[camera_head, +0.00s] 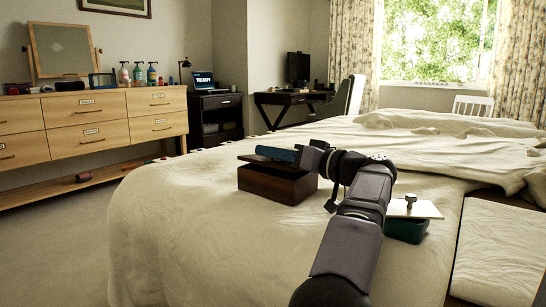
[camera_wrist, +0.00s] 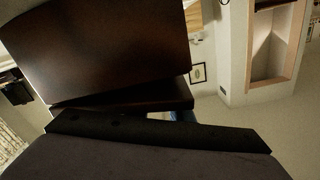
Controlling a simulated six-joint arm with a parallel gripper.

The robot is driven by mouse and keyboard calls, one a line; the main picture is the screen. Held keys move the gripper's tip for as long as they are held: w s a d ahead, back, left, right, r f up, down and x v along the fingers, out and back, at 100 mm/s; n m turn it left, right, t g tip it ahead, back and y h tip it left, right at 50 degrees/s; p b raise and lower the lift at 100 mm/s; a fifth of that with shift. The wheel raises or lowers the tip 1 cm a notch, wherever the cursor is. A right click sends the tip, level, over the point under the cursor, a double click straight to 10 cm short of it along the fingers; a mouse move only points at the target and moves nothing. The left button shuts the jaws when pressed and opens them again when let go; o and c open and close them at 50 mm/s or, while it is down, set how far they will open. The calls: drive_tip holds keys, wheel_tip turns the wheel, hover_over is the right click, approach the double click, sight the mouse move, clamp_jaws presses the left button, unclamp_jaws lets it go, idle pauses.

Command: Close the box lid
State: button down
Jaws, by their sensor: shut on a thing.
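The dark brown wooden box (camera_head: 277,186) stands on the bed, left of my arm. Its lid (camera_head: 262,159) is a dark slab, raised and tilted a little above the box, with a gap under its left part. My gripper (camera_head: 292,155) is at the lid's upper side and appears shut on it; the arm partly hides the contact. In the wrist view a large brown panel (camera_wrist: 100,50) and a thin brown slab (camera_wrist: 130,100) lie just beyond the black finger (camera_wrist: 150,132). A blue piece shows beside the gripper; I cannot tell what it is.
A green box (camera_head: 405,231) with a loose white board (camera_head: 415,209) and knob on it stands right of my arm. The bedspread (camera_head: 190,235) is clear at the left and front. A wooden dresser (camera_head: 90,125) and a dark desk (camera_head: 290,98) stand farther back.

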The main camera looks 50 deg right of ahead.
drive_tip(key=shift+a+f, duration=0.1)
drive_tip(key=c, duration=1.6)
unclamp_jaws()
wheel_tip(320, 180, up, 10)
drive_tip(key=p, duration=0.7)
